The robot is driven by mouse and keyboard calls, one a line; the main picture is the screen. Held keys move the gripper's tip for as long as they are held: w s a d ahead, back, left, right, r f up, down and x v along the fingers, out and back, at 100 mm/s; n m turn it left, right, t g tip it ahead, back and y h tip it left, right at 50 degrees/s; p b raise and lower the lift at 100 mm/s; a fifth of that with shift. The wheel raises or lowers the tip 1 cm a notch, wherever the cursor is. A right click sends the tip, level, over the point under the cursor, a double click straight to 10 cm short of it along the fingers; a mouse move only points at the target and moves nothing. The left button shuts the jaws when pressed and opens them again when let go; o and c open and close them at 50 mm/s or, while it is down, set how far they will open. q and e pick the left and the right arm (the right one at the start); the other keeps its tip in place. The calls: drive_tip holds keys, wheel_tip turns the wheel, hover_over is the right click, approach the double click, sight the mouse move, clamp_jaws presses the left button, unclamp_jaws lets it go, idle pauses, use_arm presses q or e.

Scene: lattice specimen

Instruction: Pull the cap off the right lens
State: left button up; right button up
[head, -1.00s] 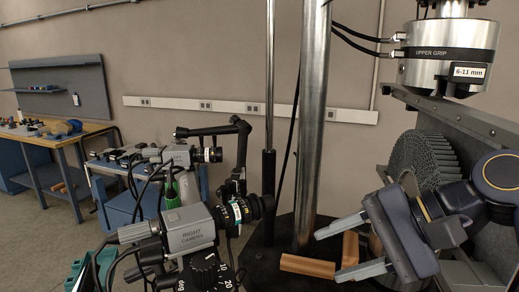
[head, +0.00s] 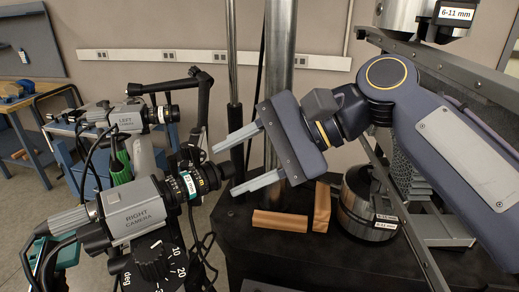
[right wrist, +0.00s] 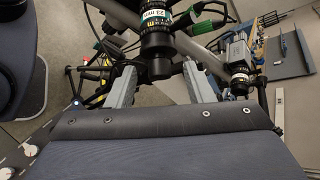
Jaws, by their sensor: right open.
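The right camera (head: 133,208) is a grey box on a dial mount at the lower left, labelled RIGHT CAMERA. Its black lens (head: 184,186) points right and carries a pale band; the lens also shows at the top of the right wrist view (right wrist: 155,20). The black front end, where the cap (head: 212,175) sits, faces my right gripper; cap and lens rim are hard to tell apart. My right gripper (head: 227,168) is open and empty, its fingertips just in front of the lens end, one above and one below. In the right wrist view the cap (right wrist: 153,67) lies between the fingers. My left gripper is out of view.
The left camera (head: 122,118) stands behind, with a black jointed arm (head: 203,100) near it. A steel column (head: 280,80) rises behind my right gripper. Orange blocks (head: 280,222) and a steel lower grip (head: 365,210) are on the black base.

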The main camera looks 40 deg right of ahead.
drive_tip(key=shift+w+a+f, duration=0.1)
clamp_jaws()
idle(0.6)
